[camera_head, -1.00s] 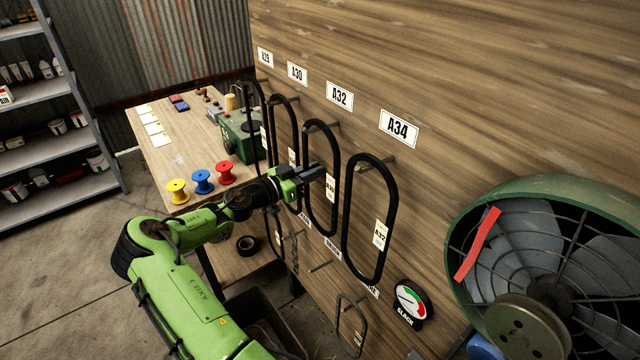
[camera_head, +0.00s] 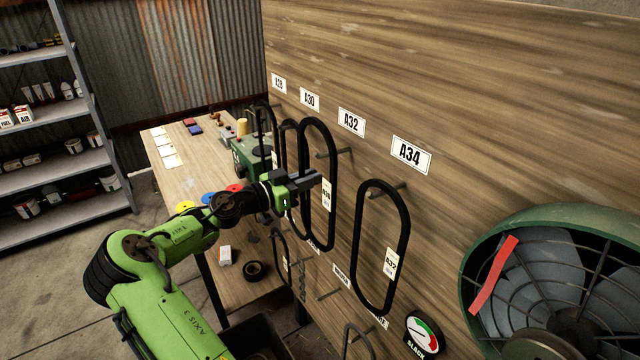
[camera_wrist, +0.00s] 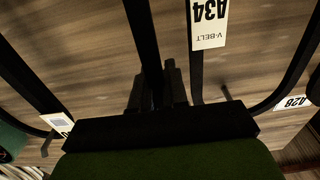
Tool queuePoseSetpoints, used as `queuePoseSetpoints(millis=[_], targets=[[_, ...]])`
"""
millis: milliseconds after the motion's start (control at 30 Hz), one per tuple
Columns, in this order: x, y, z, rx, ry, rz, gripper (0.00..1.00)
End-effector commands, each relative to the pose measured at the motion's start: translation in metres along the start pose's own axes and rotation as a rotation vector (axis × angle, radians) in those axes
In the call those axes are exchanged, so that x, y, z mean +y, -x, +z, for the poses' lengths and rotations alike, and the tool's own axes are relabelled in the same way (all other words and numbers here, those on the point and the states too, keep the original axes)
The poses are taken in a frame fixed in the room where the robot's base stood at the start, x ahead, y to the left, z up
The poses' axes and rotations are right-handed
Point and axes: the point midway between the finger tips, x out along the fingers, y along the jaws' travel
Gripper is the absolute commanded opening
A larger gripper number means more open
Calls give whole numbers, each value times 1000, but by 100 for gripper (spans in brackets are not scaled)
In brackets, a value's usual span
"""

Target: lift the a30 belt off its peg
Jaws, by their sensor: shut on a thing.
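The belt tagged A30 (camera_head: 333,222) is a black loop in front of the wall peg labelled A32 (camera_head: 351,122). My gripper (camera_head: 316,180) is shut on one of its strands, which also shows in the wrist view (camera_wrist: 146,45). The loop's top stands well above the peg (camera_head: 338,153), so it does not rest on it. I cannot tell whether the peg's tip is still inside the loop. A belt hangs just left, mostly hidden; a tag reading A34 (camera_wrist: 209,22) shows beside the gripped strand in the wrist view.
The belt tagged A32 (camera_head: 404,225) hangs close on the right, under the A34 label (camera_head: 411,155). A big green fan (camera_head: 475,270) stands at far right. A workbench (camera_head: 180,170) with spools is behind my arm. Lower pegs hold smaller belts.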

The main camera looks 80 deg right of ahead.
Motion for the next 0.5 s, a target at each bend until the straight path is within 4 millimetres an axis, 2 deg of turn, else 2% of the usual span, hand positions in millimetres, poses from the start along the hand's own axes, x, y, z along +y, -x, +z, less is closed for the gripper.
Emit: queuePoseSetpoints(millis=[300, 400, 500], targets=[[-2, 106, 2, -1, 0, -9, 0], [-1, 132, 2, 0, 0, -6, 0], [-1, 150, 1, 0, -1, -3, 0]])
